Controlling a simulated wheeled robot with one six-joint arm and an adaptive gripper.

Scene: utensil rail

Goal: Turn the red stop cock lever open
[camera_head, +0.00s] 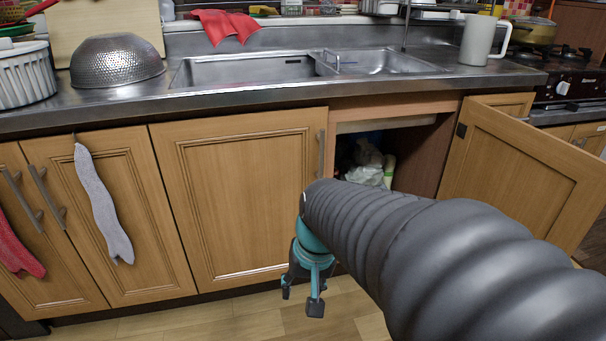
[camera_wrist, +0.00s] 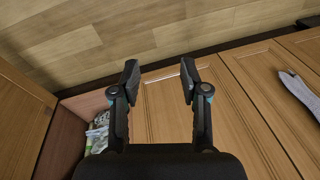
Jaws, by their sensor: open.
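The red stop cock lever does not show in either view. An open sink cabinet (camera_head: 418,150) is right of centre in the head view, and my arm hides its lower part. The lever may be hidden, but I cannot tell where. My gripper (camera_head: 300,300) hangs low in front of the closed door left of that opening. In the wrist view my gripper (camera_wrist: 159,80) has its two fingers apart with nothing between them. The cabinet opening is at the lower left there.
White bags (camera_head: 368,176) lie inside the cabinet. Its open door (camera_head: 520,165) swings out to the right. A closed door (camera_head: 240,200) is on the left. A grey towel (camera_head: 100,205) hangs farther left. The wooden floor (camera_head: 235,318) in front looks clear.

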